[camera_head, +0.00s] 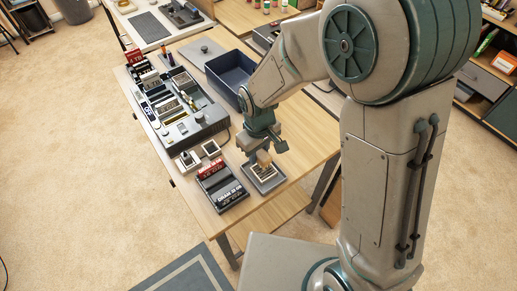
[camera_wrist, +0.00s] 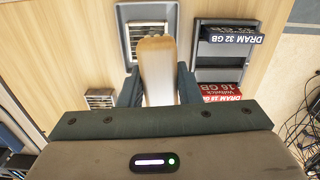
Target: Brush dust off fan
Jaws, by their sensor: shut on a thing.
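My gripper (camera_head: 263,147) is shut on a brush with a pale wooden handle (camera_wrist: 157,70); the brush also shows in the head view (camera_head: 264,158). My gripper points down over the near right part of the wooden table. Below it lies a square grey tray (camera_head: 274,183), also in the wrist view (camera_wrist: 125,37), with a light, grille-like thing in it that may be the fan. The brush and gripper cover part of it. I cannot tell whether the bristles touch it, and no dust can be made out.
A DRAM box rack (camera_head: 224,196) stands left of the tray, also in the wrist view (camera_wrist: 207,55). Small parts (camera_head: 187,160) and a long organiser (camera_head: 185,105) lie farther left. A dark blue bin (camera_head: 232,72) stands behind. Bare wood (camera_head: 312,140) lies right of the tray.

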